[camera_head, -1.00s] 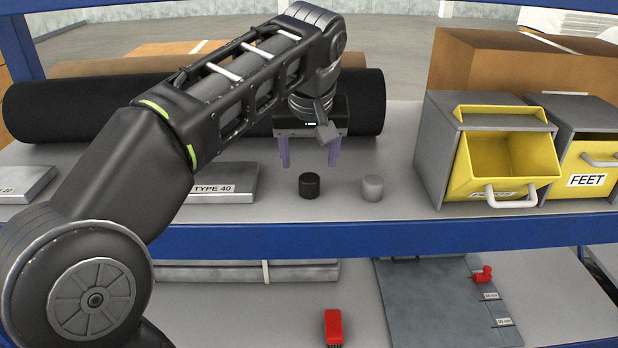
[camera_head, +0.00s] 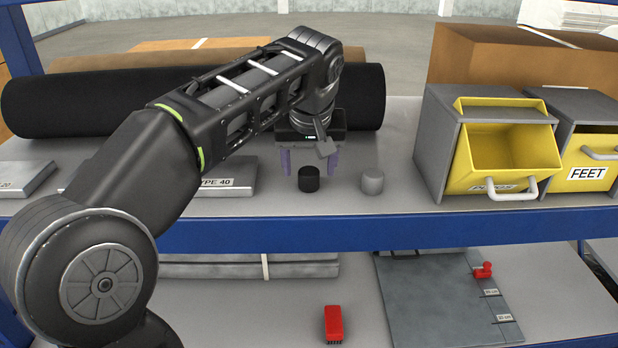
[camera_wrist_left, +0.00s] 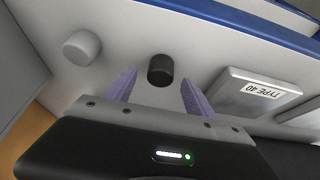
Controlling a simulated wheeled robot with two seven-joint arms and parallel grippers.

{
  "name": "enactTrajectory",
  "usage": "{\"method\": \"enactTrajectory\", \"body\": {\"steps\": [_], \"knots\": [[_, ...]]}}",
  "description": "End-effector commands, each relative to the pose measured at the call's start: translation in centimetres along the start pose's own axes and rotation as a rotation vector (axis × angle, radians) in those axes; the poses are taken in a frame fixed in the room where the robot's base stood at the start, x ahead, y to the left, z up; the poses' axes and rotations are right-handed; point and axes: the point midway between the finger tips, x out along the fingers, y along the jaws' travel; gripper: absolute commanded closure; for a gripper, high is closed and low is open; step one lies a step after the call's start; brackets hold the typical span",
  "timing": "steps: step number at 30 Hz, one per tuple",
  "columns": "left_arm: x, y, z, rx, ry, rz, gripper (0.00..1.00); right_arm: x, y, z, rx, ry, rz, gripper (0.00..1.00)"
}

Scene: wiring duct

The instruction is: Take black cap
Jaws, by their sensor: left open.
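The black cap (camera_head: 309,179) is a small dark cylinder standing on the upper shelf. It also shows in the left wrist view (camera_wrist_left: 160,69), at the mouth of the gap between the two purple fingers. My left gripper (camera_head: 310,166) is open, fingers pointing down, just above and around the cap's sides in the head view; contact cannot be seen. In the left wrist view the open left gripper (camera_wrist_left: 158,92) has nothing clasped between its fingers. My right gripper is not in view.
A grey cap (camera_head: 371,181) stands close to the right. Grey and yellow bins (camera_head: 500,160) are farther right. A flat TYPE 40 box (camera_head: 228,177) lies left, and a black roll (camera_head: 70,105) behind. The shelf's blue front edge (camera_head: 400,230) is in front.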

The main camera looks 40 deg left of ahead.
Motion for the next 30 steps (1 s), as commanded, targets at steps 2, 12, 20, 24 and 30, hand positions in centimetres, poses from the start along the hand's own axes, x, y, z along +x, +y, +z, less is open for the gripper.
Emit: {"method": "enactTrajectory", "body": {"steps": [2,12,20,24,30], "knots": [[1.2,-0.1,0.1,-0.001,-0.005,-0.003,0.37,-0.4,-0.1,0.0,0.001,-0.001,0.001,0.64],[3.0,0.0,0.1,0.0,-0.001,0.0,0.37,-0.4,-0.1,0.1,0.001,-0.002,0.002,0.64],[3.0,0.0,0.1,0.0,-0.001,0.0,0.37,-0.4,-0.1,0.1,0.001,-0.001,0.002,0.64],[3.0,0.0,0.1,0.0,-0.001,0.0,0.37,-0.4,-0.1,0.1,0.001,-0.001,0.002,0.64],[3.0,0.0,0.1,0.0,-0.001,0.0,0.51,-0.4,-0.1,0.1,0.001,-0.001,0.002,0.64]]}}
